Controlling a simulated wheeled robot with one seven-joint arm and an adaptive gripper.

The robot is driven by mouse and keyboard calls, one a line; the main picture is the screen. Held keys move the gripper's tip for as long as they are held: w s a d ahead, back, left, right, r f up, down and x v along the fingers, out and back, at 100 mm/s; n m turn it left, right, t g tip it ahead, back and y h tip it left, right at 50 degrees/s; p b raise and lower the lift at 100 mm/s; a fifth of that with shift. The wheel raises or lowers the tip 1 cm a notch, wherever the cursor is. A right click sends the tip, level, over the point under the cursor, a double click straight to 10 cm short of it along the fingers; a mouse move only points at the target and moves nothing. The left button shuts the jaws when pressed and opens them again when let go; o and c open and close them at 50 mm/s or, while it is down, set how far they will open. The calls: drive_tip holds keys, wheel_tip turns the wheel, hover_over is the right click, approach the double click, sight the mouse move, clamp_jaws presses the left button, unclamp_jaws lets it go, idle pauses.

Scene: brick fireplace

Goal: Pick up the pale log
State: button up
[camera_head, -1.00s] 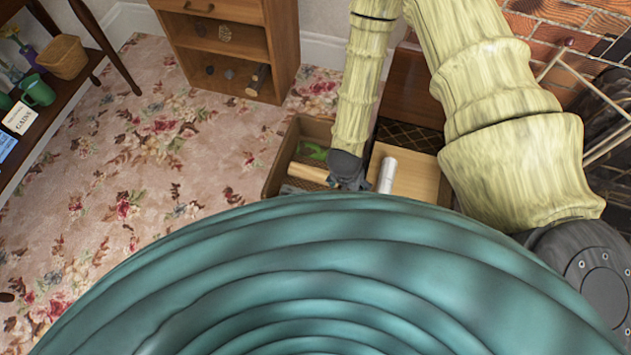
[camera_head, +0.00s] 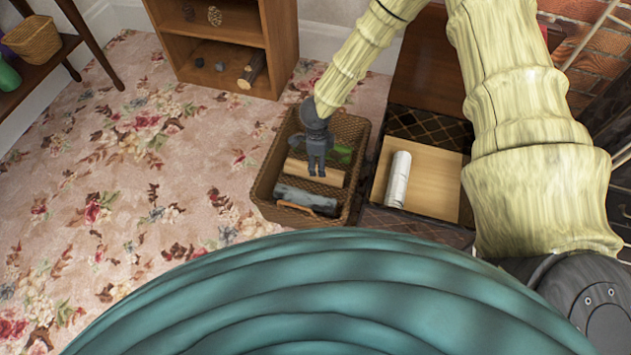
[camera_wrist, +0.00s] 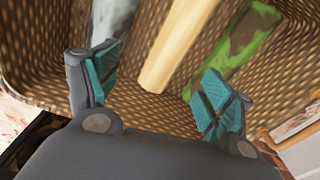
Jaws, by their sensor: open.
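A pale tan log (camera_head: 297,168) lies in a wicker basket (camera_head: 264,188) on the floor, between a grey log (camera_head: 306,198) and a green mossy log (camera_head: 343,154). My gripper (camera_head: 317,172) is over the basket, pointing down, and hides the middle of the pale log in the head view. In the wrist view my gripper (camera_wrist: 160,66) is open and empty, its teal-padded fingers spread wide. The pale log (camera_wrist: 178,45) shows beyond and between the fingers, its near end above the gap. I cannot tell how far the fingertips are from it.
A whitish log (camera_head: 398,178) lies on a wooden board (camera_head: 434,182) right of the basket. A wooden shelf unit (camera_head: 225,50) stands behind. A side table (camera_head: 40,65) is at the left, and the brick fireplace is at the right. The floral carpet (camera_head: 140,190) left of the basket is open.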

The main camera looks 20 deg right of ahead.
drive_tip(key=w+f+m+b, duration=0.1)
drive_tip(key=w+b, duration=0.1)
drive_tip(key=shift+w+a+f+m+y, duration=0.3)
drive_tip(key=shift+w+a+f+m, duration=0.1)
drive_tip(key=shift+f+b, duration=1.3)
drive_tip(key=shift+f, duration=1.45)
wheel_tip(320, 180, down, 5)
drive_tip(key=b, duration=0.4)
drive_tip(key=c, duration=1.4)
drive_tip(key=shift+r, duration=0.1)
